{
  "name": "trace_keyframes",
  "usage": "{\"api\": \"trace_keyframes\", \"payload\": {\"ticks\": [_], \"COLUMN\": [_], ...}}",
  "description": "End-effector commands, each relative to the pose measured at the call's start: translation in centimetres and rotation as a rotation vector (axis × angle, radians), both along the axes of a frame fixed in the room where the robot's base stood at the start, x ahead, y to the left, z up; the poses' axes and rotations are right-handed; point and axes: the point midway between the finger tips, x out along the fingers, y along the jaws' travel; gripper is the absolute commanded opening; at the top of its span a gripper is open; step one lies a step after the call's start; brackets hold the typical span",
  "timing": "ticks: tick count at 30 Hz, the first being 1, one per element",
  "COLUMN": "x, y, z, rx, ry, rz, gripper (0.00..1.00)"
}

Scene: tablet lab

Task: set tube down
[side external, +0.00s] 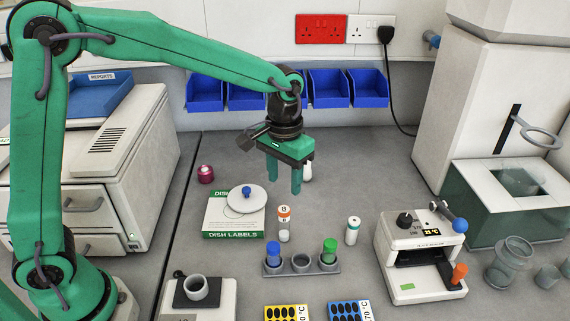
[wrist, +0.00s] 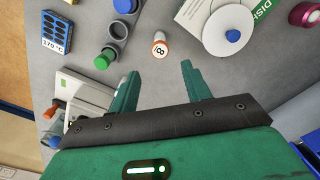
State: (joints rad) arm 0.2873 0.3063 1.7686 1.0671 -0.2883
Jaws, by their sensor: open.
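An orange-and-white capped tube (side external: 284,228) marked 8 stands upright on the grey bench, just behind the tube rack (side external: 327,267). The rack holds a blue-capped tube (side external: 273,254) at its left and a green-capped tube (side external: 329,251) at its right; its middle hole is empty. My gripper (side external: 283,187) is open and empty, fingers down, above the bench and apart from the orange-capped tube. In the wrist view the orange-capped tube (wrist: 160,46) shows beyond and between my open fingertips (wrist: 160,70).
A dish labels box (side external: 234,234) with a white lidded dish (side external: 258,203) lies left of the orange-capped tube. A white vial (side external: 352,231) stands to its right. A small heater-like device (side external: 415,250) is farther right.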

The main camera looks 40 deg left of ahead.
Motion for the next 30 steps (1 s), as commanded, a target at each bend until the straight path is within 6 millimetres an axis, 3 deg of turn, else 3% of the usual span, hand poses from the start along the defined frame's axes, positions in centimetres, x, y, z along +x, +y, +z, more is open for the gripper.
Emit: {"api": "trace_keyframes", "payload": {"ticks": [23, 30], "x": [-0.1, -1.2], "y": [0.1, 1.4], "z": [0.8, 2.5], "rx": [-0.001, -0.01], "ry": [-0.002, -0.038], "rz": [0.0, 0.002], "gripper": [0.48, 0.48]}}
